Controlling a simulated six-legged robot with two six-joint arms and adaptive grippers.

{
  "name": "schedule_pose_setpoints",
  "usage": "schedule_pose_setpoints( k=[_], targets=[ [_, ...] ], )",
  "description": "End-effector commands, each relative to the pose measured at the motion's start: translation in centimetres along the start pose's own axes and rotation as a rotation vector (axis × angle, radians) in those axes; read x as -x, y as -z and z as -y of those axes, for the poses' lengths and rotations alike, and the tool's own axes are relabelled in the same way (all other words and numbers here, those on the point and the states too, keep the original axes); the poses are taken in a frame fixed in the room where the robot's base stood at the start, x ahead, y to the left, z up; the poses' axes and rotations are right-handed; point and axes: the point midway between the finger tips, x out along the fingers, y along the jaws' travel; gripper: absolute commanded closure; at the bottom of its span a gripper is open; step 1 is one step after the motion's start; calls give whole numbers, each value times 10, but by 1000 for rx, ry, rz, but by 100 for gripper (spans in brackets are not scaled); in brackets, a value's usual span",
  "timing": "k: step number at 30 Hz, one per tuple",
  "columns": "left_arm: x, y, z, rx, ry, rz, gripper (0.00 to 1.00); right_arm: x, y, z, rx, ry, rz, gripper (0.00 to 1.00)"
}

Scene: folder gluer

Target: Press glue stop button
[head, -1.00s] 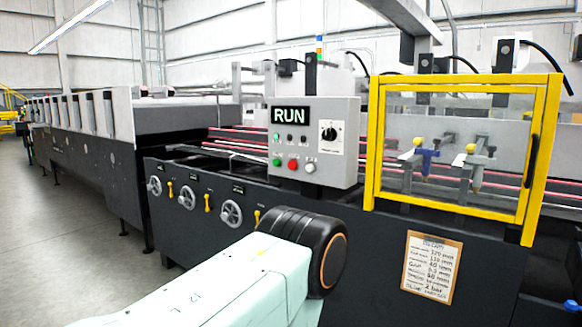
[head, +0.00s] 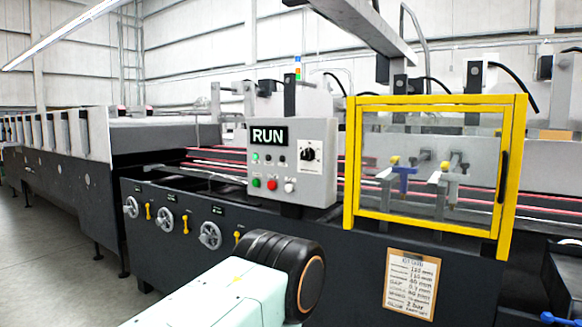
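A grey control box (head: 318,170) stands on the machine, with a black sign reading RUN (head: 269,136). Its lower row has a green button (head: 256,183), a red button (head: 272,184) and a white button (head: 290,187). Small indicators and a black rotary knob (head: 308,154) sit above them. I cannot read the button labels, so which one is glue stop is unclear. One of my arms, pale with a black joint, shows at the bottom middle, below the box and apart from it. Neither gripper is in view.
A yellow-framed clear guard (head: 350,165) stands right of the box, with nozzles behind it. Handwheels (head: 210,235) and yellow levers (head: 185,222) line the dark front panel. A clipboard (head: 411,284) hangs below the guard. Open floor (head: 50,260) lies at left.

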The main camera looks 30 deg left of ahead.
Motion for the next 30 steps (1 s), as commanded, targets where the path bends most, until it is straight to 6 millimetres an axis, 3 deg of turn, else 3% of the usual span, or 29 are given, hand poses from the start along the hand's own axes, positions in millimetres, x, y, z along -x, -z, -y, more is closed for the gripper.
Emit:
schedule_pose_setpoints(
  k=[11, 30],
  targets=[
    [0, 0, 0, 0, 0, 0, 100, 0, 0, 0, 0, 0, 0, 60],
    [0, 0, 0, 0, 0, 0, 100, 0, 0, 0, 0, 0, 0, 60]
  ],
)
